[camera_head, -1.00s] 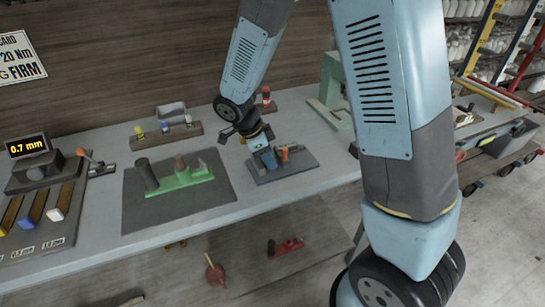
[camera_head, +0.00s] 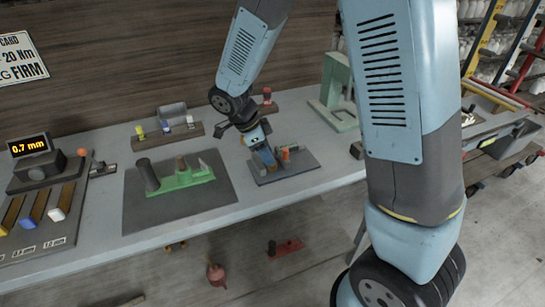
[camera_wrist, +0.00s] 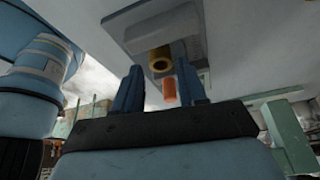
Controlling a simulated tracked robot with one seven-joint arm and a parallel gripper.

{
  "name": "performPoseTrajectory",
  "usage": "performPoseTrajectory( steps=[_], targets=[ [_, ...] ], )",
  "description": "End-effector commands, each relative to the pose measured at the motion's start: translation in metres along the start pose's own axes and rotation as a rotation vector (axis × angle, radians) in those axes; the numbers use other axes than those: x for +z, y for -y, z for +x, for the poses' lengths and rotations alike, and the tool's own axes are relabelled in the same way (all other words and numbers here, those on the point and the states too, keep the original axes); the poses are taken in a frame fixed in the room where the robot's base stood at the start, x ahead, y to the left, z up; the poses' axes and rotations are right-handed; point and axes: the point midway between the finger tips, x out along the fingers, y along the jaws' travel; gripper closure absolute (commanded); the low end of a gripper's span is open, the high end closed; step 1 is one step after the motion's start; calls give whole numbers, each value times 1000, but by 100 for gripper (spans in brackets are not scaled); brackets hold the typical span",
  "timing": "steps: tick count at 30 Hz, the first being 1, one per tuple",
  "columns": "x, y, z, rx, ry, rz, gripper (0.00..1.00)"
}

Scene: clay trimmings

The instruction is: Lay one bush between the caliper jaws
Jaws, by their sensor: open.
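My gripper (camera_head: 265,158) is low over a dark plate (camera_head: 305,165) at the middle right of the bench. In the wrist view my gripper (camera_wrist: 160,88) has its two blue fingers apart. A brass-coloured hollow bush (camera_wrist: 160,58) shows just beyond and between the fingertips, with clear space around it. An orange cylinder (camera_wrist: 170,92) shows between the fingers in the picture; it also stands on the plate in the head view (camera_head: 285,153). The bush is hidden by my gripper in the head view. I cannot tell for certain which fixture has the caliper jaws.
A green fixture (camera_head: 187,178) with a dark cylinder (camera_head: 148,175) stands on a dark mat left of my gripper. A display reading 0.7 mm (camera_head: 30,145) stands at far left, above coloured-ended bars. A rack with small parts (camera_head: 167,133) is behind. A green frame (camera_head: 335,90) stands right.

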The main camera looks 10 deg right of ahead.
Motion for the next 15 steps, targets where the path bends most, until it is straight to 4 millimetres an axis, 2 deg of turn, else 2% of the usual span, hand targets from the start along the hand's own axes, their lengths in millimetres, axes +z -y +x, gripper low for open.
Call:
performPoseTrajectory(
  steps=[1,9,15],
  targets=[
    [0,1,-11,-5,2,2,59],
    [0,1,-62,-4,2,1,59],
    [0,1,-86,-2,2,1,59]
  ],
)
